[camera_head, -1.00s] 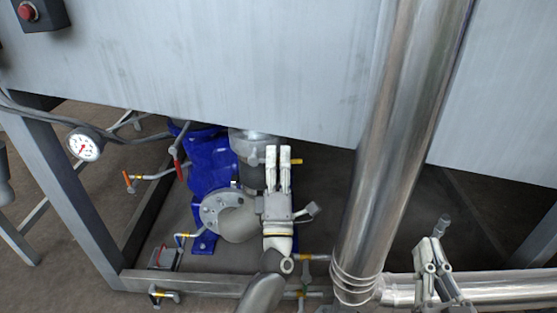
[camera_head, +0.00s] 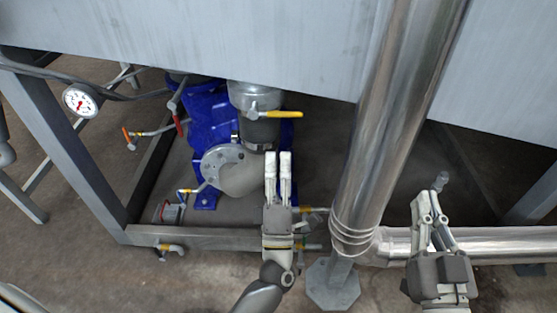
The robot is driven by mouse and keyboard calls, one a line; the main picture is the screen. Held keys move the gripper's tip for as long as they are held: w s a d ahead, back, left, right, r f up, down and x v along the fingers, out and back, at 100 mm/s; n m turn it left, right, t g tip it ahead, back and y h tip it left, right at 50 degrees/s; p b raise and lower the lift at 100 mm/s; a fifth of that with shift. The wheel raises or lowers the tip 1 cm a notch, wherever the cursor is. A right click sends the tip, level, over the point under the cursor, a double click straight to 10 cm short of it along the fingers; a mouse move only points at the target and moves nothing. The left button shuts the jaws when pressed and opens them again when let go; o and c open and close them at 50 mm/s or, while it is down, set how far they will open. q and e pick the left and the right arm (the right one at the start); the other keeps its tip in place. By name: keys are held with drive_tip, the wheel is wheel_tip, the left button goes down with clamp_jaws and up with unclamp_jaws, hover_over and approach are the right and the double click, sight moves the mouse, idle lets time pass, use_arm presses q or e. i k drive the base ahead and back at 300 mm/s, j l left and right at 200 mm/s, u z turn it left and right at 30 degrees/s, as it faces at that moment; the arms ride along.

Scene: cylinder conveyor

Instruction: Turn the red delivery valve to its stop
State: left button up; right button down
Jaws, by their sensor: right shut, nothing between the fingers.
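A small red lever (camera_head: 178,124) hangs on a thin valve left of the blue pump (camera_head: 210,125). An orange-red handle (camera_head: 126,135) sits on a small pipe fitting further left. I cannot tell which of these is the delivery valve. My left gripper (camera_head: 278,154) points up, in front of and right of the grey pipe elbow (camera_head: 240,178), well right of both handles. Its fingers are side by side with a thin gap; whether it is shut is unclear. My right gripper (camera_head: 429,194) is shut and empty, right of the large steel pipe.
A yellow lever (camera_head: 280,114) juts right from the grey fitting above the elbow. The large steel pipe (camera_head: 385,130) stands between my grippers. A grey tank panel (camera_head: 220,40) overhangs the pump. A frame rail (camera_head: 190,236) runs below, and a gauge (camera_head: 81,100) hangs at left.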

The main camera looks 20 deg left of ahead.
sight(172, 106)
drive_tip(key=u, duration=1.25)
